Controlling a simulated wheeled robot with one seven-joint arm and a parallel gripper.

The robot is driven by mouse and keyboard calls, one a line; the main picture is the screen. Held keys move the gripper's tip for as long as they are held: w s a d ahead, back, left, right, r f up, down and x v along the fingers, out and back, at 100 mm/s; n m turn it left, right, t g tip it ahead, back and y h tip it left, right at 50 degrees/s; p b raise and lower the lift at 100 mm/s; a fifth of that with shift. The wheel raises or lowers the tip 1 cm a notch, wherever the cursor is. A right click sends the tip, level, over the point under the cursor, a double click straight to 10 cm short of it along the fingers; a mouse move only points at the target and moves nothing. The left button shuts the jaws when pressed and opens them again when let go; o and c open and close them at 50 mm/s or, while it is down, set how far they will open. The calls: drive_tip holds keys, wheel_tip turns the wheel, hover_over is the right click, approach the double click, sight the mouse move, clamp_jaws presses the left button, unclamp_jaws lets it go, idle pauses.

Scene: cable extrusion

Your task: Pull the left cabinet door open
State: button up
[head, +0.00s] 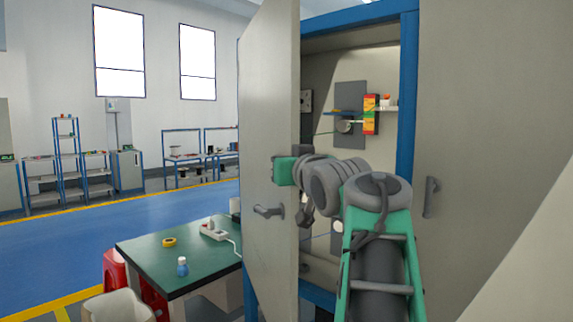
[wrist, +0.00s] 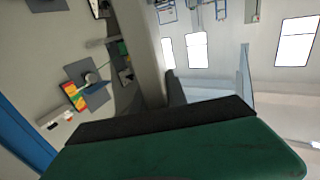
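The left cabinet door (head: 262,120) is a tall grey panel standing partly open, with its handle (head: 268,211) on the face toward the room. The cabinet interior shows to the right of the door's near edge. My gripper (head: 285,170) is up at that near edge, above and to the right of the handle, and not on it. In the wrist view, the door (wrist: 150,55) shows as a grey strip beyond my gripper (wrist: 172,100), between the interior and the room. The fingertips are not clear, so I cannot tell their opening or whether they touch the door.
The blue cabinet frame (head: 408,95) and the closed right door (head: 475,130) with its handle (head: 431,197) stand at right. A green-topped table (head: 150,252) with small items stands left of the open door. Blue floor (head: 65,250) is clear beyond it.

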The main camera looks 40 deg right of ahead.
drive_tip(key=shift+o, duration=0.7)
drive_tip(key=shift+s, duration=0.15)
drive_tip(key=shift+o, duration=1.4)
drive_tip(key=shift+s, duration=0.1)
drive_tip(key=v, duration=0.7)
drive_tip(key=shift+s+a+b, duration=0.15)
drive_tip(key=shift+s+b, duration=0.15)
drive_tip(key=shift+b, duration=0.1)
